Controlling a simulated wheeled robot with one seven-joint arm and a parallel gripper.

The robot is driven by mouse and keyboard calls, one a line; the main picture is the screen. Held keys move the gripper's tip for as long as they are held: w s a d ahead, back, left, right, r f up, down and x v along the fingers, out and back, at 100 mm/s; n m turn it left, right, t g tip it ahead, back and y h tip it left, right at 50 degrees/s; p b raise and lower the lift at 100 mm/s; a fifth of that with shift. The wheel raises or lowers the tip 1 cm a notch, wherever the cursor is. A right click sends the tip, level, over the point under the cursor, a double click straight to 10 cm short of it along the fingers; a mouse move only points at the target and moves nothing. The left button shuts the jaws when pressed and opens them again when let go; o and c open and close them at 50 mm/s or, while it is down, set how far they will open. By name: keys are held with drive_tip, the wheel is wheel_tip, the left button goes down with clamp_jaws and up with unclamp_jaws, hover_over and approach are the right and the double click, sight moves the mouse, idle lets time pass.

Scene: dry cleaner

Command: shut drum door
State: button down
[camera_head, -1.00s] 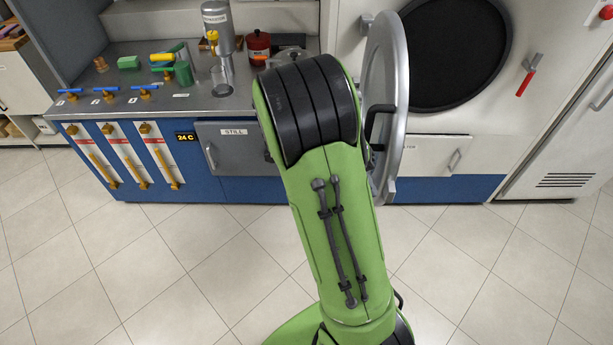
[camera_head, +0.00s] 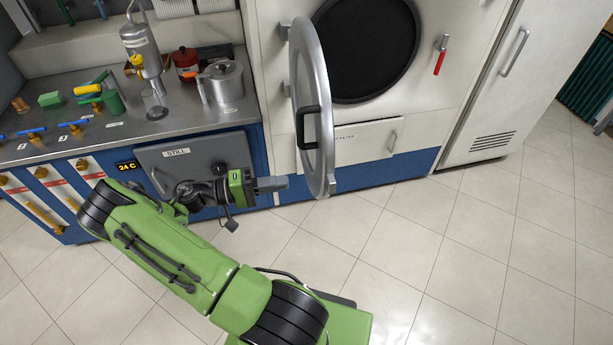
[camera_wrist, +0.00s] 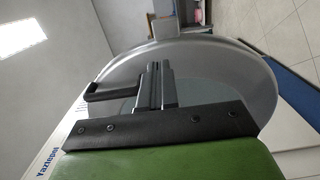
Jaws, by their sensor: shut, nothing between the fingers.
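The round silver drum door (camera_head: 318,70) stands swung open, seen nearly edge-on in the head view, with a black handle (camera_head: 310,127) on its left face. The dark drum opening (camera_head: 365,45) is uncovered to its right. My gripper (camera_head: 284,183) is shut and empty, in front of the still cabinet, to the left of the door's lower part and pointing right. In the wrist view the door (camera_wrist: 215,70) fills the space ahead of the shut fingers (camera_wrist: 157,85), with the handle (camera_wrist: 112,90) to their left. I cannot tell whether the fingertips touch the door.
A counter (camera_head: 185,120) with a metal pot (camera_head: 222,82), a red can (camera_head: 186,64) and several valves stands left of the machine. A red-handled lever (camera_head: 440,60) is right of the opening. The tiled floor (camera_head: 420,240) in front is clear.

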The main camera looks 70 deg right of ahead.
sight(323, 176)
drive_tip(key=x, duration=0.8)
drive_tip(key=shift+p, duration=0.35)
drive_tip(key=shift+s+d, duration=0.1)
drive_tip(key=shift+s, duration=0.05)
